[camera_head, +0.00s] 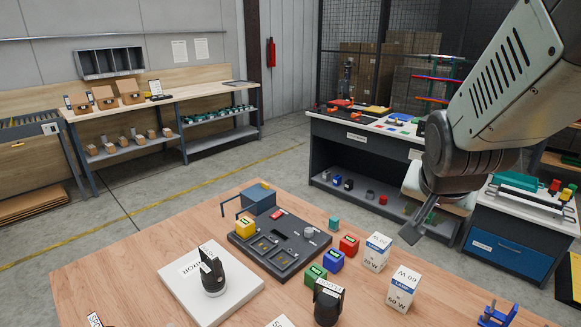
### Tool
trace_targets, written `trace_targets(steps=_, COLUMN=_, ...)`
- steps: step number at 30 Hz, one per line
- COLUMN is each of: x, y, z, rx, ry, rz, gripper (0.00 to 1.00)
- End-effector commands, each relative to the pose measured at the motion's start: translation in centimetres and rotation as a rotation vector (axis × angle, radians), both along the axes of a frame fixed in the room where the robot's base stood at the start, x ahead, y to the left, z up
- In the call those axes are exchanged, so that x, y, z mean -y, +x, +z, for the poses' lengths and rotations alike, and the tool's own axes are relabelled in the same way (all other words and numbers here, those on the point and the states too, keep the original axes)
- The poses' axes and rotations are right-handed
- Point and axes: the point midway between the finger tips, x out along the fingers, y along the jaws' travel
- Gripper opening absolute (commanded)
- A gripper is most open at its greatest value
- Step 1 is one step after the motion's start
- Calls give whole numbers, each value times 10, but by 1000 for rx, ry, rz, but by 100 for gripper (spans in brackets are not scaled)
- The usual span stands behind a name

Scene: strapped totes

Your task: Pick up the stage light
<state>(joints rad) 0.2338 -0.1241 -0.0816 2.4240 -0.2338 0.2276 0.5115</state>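Two black lamp-like objects with tags could be the stage light; I cannot read their tags well enough to tell which. One black lamp (212,274) stands on a white board (184,284) at the table's left. My gripper (420,226) hangs at the right, above and beyond the table's far right edge, apart from both lamps. It holds nothing that I can make out. Its finger gap is too small and angled to judge.
A blue bracket (497,314) lies at the front right. Bare wood shows at the far left.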

Motion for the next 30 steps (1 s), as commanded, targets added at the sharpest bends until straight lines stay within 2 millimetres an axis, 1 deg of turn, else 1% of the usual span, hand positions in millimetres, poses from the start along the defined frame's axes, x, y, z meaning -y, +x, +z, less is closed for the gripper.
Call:
trace_targets(steps=1, x=11, y=4, z=-29, rx=-24, ry=12, rz=-28, gripper=36)
trace_targets(steps=2, x=15, y=7, z=-44, rx=-29, ry=22, rz=-40, gripper=36)
trace_targets(steps=3, x=20, y=9, z=-63, rx=-32, ry=39, rz=-54, gripper=36)
trace_targets(steps=5, x=26, y=12, z=-93, rx=-35, ry=77, rz=-73, gripper=36)
trace_targets(steps=6, x=27, y=12, z=-113, rx=-37, ry=108, rz=-84, gripper=36)
trace_targets(steps=8, x=27, y=10, z=-143, rx=-38, ry=164, rz=-96, gripper=36)
trace_targets(steps=9, x=24, y=9, z=-163, rx=-37, ry=207, rz=-98, gripper=36)
trace_targets(steps=11, x=16, y=6, z=-191, rx=-36, ry=274, rz=-92, gripper=36)
trace_targets(steps=12, x=8, y=3, z=-208, rx=-33, ry=320, rz=-76, gripper=36)
trace_targets(steps=14, x=-7, y=0, z=-232, rx=-25, ry=391, rz=-42, gripper=36)
trace_targets(steps=15, x=-19, y=-1, z=-246, rx=-16, ry=436, rz=-9, gripper=36)
trace_targets(steps=17, x=-40, y=-4, z=-264, rx=7, ry=502, rz=55, gripper=36)
trace_targets(steps=18, x=-55, y=-4, z=-272, rx=28, ry=541, rz=100, gripper=36)
trace_targets(steps=21, x=-88, y=-7, z=-287, rx=92, ry=624, rz=199, gripper=36)
trace_targets(steps=24, x=-116, y=-9, z=-294, rx=171, ry=699, rz=269, gripper=36)
trace_targets(steps=26, x=-132, y=-10, z=-295, rx=228, ry=746, rz=296, gripper=36)
trace_targets(steps=27, x=-142, y=-11, z=-295, rx=271, ry=780, rz=307, gripper=36)
trace_targets(steps=30, x=-161, y=-10, z=-290, rx=404, ry=870, rz=287, gripper=36)
